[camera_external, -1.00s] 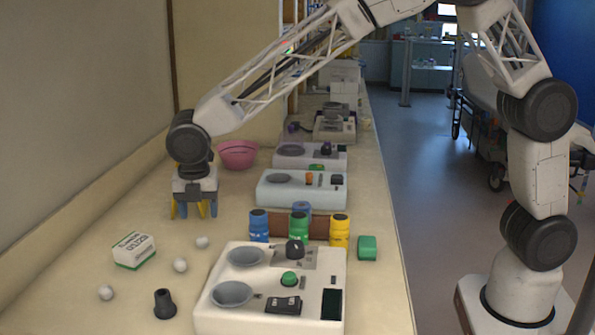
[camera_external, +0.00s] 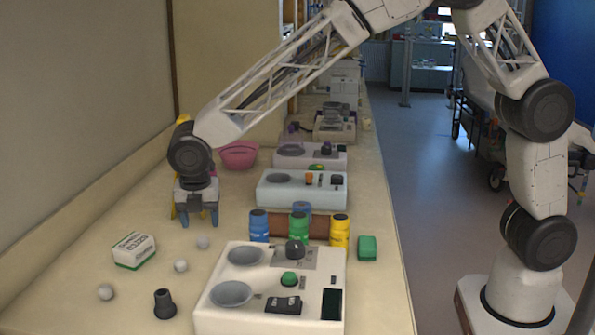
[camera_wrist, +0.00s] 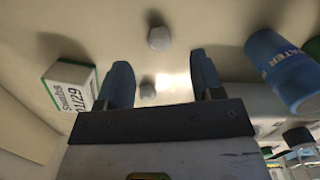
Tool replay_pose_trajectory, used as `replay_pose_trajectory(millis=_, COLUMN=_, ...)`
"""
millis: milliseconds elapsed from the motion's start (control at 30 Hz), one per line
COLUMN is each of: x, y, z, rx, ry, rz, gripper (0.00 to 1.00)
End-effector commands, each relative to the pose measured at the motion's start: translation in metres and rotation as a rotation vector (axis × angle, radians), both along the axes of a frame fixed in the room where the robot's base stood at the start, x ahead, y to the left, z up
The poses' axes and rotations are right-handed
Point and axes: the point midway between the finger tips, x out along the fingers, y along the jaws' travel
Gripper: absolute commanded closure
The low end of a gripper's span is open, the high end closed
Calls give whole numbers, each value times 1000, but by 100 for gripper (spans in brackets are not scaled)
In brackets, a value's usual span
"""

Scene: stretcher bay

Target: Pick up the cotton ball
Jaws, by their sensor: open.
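Three white cotton balls lie on the counter in the external view: one nearest my gripper (camera_external: 203,243), one in the middle (camera_external: 181,266) and one at the front left (camera_external: 106,292). My gripper (camera_external: 196,222) is above the counter, just behind the nearest ball, fingers pointing down, open and empty. In the wrist view, the blue fingers of my gripper (camera_wrist: 160,58) stand apart. One cotton ball (camera_wrist: 148,90) shows in the gap between them, and another cotton ball (camera_wrist: 159,38) shows beyond the fingertips. The third is not seen there.
A dark rubber-like piece (camera_external: 164,304) stands in front. Blue (camera_external: 258,226), green (camera_external: 299,229) and yellow (camera_external: 340,231) bottles and a white device (camera_external: 215,315) stand right. A pink bowl (camera_external: 239,154) is behind.

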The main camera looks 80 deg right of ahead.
Motion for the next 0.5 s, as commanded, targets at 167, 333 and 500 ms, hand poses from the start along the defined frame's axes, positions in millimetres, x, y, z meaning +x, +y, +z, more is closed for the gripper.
replay_pose_trajectory(millis=167, x=0, y=0, z=-4, rx=0, ry=1, rz=0, gripper=39)
replay_pose_trajectory(millis=333, x=1, y=-2, z=-20, rx=0, ry=2, rz=0, gripper=39)
replay_pose_trajectory(millis=500, x=1, y=-4, z=-39, rx=0, ry=2, rz=0, gripper=39)
